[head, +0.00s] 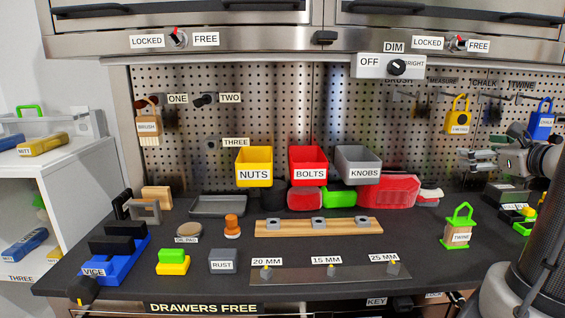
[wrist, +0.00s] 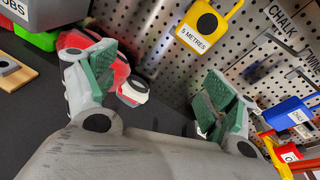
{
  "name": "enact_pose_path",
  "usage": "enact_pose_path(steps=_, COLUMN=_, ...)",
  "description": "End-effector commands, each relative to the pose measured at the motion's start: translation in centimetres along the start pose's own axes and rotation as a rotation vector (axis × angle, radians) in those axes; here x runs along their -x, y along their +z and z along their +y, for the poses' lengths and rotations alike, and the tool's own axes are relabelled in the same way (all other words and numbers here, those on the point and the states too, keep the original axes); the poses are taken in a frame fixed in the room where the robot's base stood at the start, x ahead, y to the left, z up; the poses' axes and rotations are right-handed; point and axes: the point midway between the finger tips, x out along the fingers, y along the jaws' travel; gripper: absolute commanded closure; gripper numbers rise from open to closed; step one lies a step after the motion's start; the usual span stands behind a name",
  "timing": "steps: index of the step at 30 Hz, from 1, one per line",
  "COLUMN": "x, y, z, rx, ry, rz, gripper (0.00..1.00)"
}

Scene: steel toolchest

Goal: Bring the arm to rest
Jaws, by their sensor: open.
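My gripper (head: 472,160) is at the right side of the head view, above the worktop and in front of the pegboard, pointing left. In the wrist view my gripper (wrist: 162,82) has its two green-padded fingers wide apart with nothing between them. My arm comes in from the right edge of the head view. The gripper looks clear of the worktop and of the hanging things.
A yellow tape tagged 5 metres (wrist: 207,24) and a blue item (head: 541,120) hang on the pegboard near my gripper. The twine holder (head: 459,228) stands on the worktop (head: 215,284) below. Yellow (head: 254,163), red (head: 308,163) and grey bins (head: 358,162) hang mid-board.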

Motion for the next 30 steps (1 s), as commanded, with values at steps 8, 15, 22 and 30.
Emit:
enact_pose_path(steps=8, x=8.9, y=-7.5, z=14.2, rx=0.852, ry=0.698, rz=0.256, gripper=0.15)
enact_pose_path(steps=15, x=16.8, y=-8.1, z=17.1, rx=1.819, ry=1.341, rz=0.182, gripper=0.15)
enact_pose_path(steps=22, x=16.9, y=-4.2, z=18.5, rx=2.351, ry=1.437, rz=0.006, gripper=0.15)
enact_pose_path(steps=30, x=16.1, y=-2.0, z=21.1, rx=2.484, ry=1.385, rz=-0.152, gripper=0.15)
